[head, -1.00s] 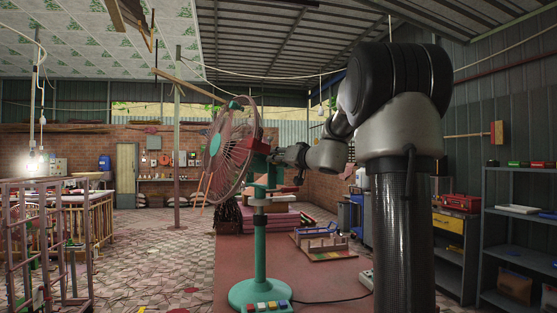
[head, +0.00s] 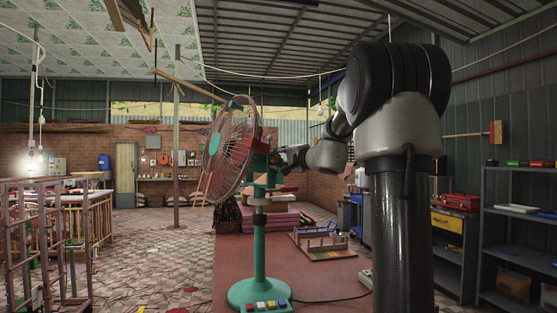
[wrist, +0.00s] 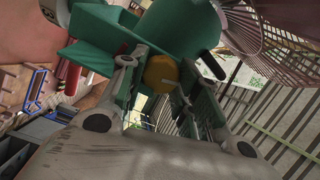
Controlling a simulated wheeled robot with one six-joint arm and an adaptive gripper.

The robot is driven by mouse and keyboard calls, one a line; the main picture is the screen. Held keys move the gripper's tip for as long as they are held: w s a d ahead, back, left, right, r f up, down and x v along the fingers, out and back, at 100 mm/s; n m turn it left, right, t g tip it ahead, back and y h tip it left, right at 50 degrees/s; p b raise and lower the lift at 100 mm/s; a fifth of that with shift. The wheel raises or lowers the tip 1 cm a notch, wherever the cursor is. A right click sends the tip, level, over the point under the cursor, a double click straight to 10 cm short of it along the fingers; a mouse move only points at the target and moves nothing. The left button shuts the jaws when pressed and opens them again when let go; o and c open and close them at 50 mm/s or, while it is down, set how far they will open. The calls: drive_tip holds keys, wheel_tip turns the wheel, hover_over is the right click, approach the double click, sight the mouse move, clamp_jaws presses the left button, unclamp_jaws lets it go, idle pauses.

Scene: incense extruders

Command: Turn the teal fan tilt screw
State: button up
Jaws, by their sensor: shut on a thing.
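The teal fan (head: 260,240) stands on a round teal base, its pink-wired cage (head: 232,155) facing left in the head view. In the wrist view its teal motor housing and bracket (wrist: 165,25) fill the top, with part of the cage at upper right. A yellow-orange round knob (wrist: 162,72), seemingly the tilt screw, sits between my fingers. My gripper (wrist: 164,88) is shut on this knob; the exact finger contact is partly hidden. In the head view my gripper (head: 284,158) reaches the fan's back from the right, and the knob cannot be made out.
The fan stands on a reddish table (head: 225,260), with coloured buttons (head: 266,306) on its base. A small fenced model (head: 320,241) and stacked pink blocks (head: 270,218) are behind. Metal shelves (head: 520,235) stand at the right.

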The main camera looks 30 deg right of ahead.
drive_tip(key=shift+f+m, duration=0.1)
drive_tip(key=shift+m, duration=0.7)
drive_tip(key=o, duration=1)
drive_tip(key=s, duration=0.4)
drive_tip(key=s+d, duration=0.1)
drive_tip(key=s, duration=0.7)
drive_tip(key=shift+d, duration=0.25)
